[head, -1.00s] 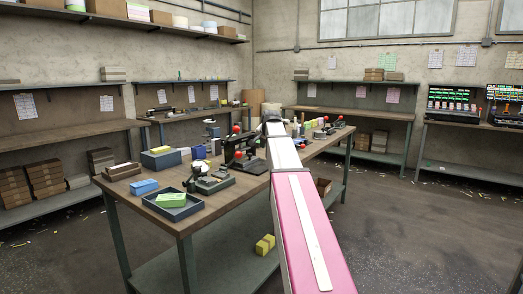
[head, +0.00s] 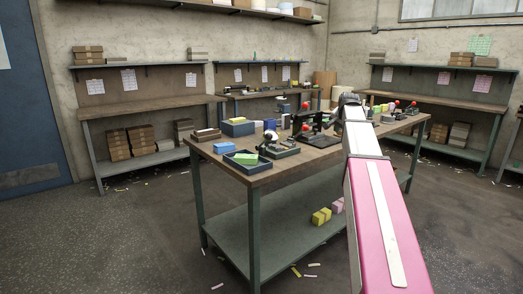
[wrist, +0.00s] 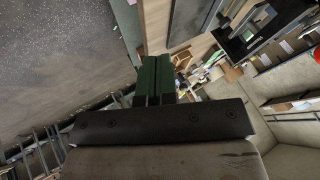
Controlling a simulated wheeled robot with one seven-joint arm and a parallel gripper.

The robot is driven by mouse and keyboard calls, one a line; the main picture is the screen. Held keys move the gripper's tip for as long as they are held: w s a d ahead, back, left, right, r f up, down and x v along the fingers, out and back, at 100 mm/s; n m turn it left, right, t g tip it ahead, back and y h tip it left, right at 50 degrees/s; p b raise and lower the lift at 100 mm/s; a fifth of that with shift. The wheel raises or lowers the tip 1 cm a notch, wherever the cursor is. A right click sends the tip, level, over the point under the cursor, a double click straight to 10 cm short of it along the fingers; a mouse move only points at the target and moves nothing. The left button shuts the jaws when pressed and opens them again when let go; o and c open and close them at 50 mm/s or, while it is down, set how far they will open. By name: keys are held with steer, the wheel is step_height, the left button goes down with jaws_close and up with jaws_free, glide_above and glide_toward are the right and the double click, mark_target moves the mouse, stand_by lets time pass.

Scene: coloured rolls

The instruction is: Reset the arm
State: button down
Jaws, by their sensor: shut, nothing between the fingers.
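My arm (head: 385,215), pink and white, reaches forward at the right of the head view. Its far end rises in front of the workbench, and my gripper cannot be made out there. In the wrist view my gripper (wrist: 156,62) shows as two dark green fingers, side by side and shut, with nothing held. The workbench (head: 262,178) has a brown top and green-grey legs. The wrist view shows a bench edge and dark equipment at upper right, and grey floor at left.
A blue door (head: 27,100) is at far left. The left floor (head: 110,235) is mostly open, with scraps.

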steer(key=s+a+f+n+g, duration=0.2)
steer(key=s+a+f, duration=0.2)
steer(key=s+f, duration=0.55)
steer(key=s+a+f+n+g, duration=0.15)
steer(key=s+a+f, duration=0.35)
steer(key=f, duration=0.9)
steer(key=s+a+f+n+g, duration=0.2)
steer(key=s+a+f+n, duration=0.15)
steer(key=s+f, duration=0.6)
steer(key=s+a+f+n+g, duration=0.2)
steer(key=s+a+f, duration=0.2)
steer(key=s+f, duration=0.6)
steer(key=shift+s, duration=0.2)
